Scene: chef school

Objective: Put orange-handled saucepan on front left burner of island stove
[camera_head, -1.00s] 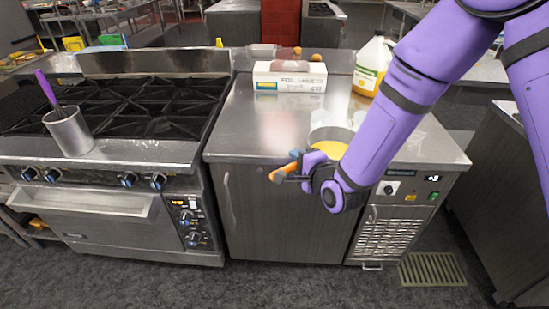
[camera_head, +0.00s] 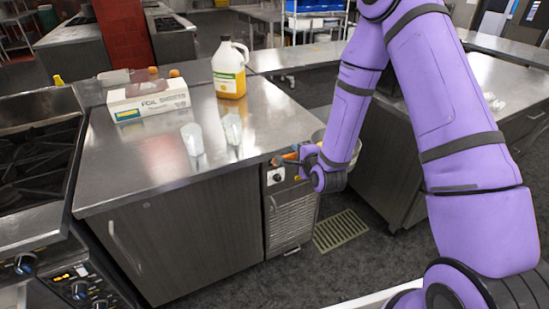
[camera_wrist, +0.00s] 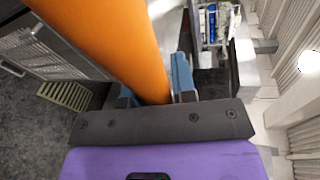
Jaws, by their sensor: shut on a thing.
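My gripper (camera_head: 298,159) is shut on the orange handle (camera_head: 289,156) of the saucepan (camera_head: 318,137), by the right end of the steel counter. My forearm hides most of the pan's body. In the wrist view the thick orange handle (camera_wrist: 110,40) runs between the blue fingertips of my gripper (camera_wrist: 154,86). The pan's body cannot be made out there. The stove (camera_head: 35,150), with black grates and blue-marked knobs, is at the far left and cut off by the picture edge. Its front left burner is out of view.
The steel counter (camera_head: 150,175) lies between stove and pan. It bears a foil box (camera_head: 150,100), a jug of yellow liquid (camera_head: 229,72) and two clear glasses (camera_head: 192,138). Its front part is clear. Another steel counter (camera_head: 500,90) stands at right. A floor grate (camera_head: 340,230) lies between.

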